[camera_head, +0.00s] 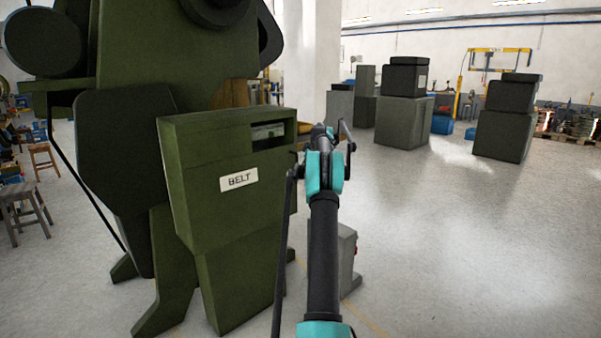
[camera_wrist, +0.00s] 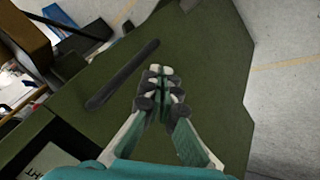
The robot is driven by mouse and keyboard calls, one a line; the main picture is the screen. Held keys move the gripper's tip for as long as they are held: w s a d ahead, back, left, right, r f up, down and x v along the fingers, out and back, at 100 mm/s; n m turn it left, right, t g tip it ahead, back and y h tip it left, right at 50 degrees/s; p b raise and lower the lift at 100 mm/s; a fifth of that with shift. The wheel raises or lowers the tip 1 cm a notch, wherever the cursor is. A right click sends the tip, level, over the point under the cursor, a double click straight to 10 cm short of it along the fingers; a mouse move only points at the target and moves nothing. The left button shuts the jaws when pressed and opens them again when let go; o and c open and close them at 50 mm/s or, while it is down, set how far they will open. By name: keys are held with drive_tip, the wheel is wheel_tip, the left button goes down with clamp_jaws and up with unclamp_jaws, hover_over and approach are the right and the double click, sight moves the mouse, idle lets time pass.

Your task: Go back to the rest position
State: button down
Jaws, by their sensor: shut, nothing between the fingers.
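My gripper (camera_wrist: 161,70) shows in the wrist view with its fingertips together and nothing between them. Below it in that view is a green surface of the machine, with a dark bar (camera_wrist: 122,75) to the left of the fingers. I cannot tell whether the fingers touch the surface. In the head view my black and teal arm reaches forward beside the green cabinet (camera_head: 215,240) with the BELT label (camera_head: 239,179). The gripper's fingers cannot be made out there.
The big green machine (camera_head: 120,150) fills the left. A small grey box (camera_head: 347,262) stands on the floor right of the cabinet, partly behind my arm. Dark grey machines (camera_head: 402,120) (camera_head: 503,135) stand farther back. Stools (camera_head: 25,205) are at far left. The floor (camera_head: 480,250) at right is clear.

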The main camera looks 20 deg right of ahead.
drive_tip(key=d+v, duration=0.1)
drive_tip(key=v, duration=0.5)
drive_tip(key=s+a+f+m+g, duration=0.1)
drive_tip(key=s+a+m, duration=0.2)
drive_tip(key=s+a, duration=0.95)
drive_tip(key=s+a+f+m+g, duration=0.1)
drive_tip(key=s+a+f+m, duration=0.1)
drive_tip(key=s+a, duration=1.05)
drive_tip(key=s+a+f+m, duration=0.2)
drive_tip(key=s+a+f, duration=0.3)
drive_tip(key=s, duration=0.6)
drive_tip(key=s+a+f+m, duration=0.2)
drive_tip(key=s+a+f, duration=0.3)
drive_tip(key=s, duration=0.7)
drive_tip(key=s+a+f+m+g+h, duration=0.1)
drive_tip(key=s+a+f, duration=0.4)
drive_tip(key=s, duration=0.6)
drive_tip(key=shift+s+f+m, duration=0.3)
drive_tip(key=shift+f+m, duration=0.1)
drive_tip(key=shift+f, duration=0.4)
